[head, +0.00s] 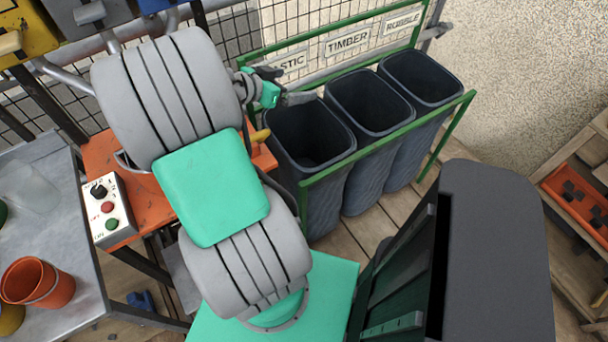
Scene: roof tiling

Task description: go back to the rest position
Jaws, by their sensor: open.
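My gripper (288,86) shows beyond my arm, at the upper middle of the head view. Its dark fingers stand apart, with nothing seen between them. It is near the back left rim of the left bin (318,190), below the sign ending in "ASTIC" (290,63); its height above the rim is hard to judge. My grey and green arm links hide part of the wrist and much of the orange surface behind them.
The middle bin (368,150) and right bin (415,125) stand in a green frame (385,137). At left are a control box (105,208) on an orange surface (105,155) and an orange bucket (38,282) on a grey table (75,250). Shelving (575,190) stands at right.

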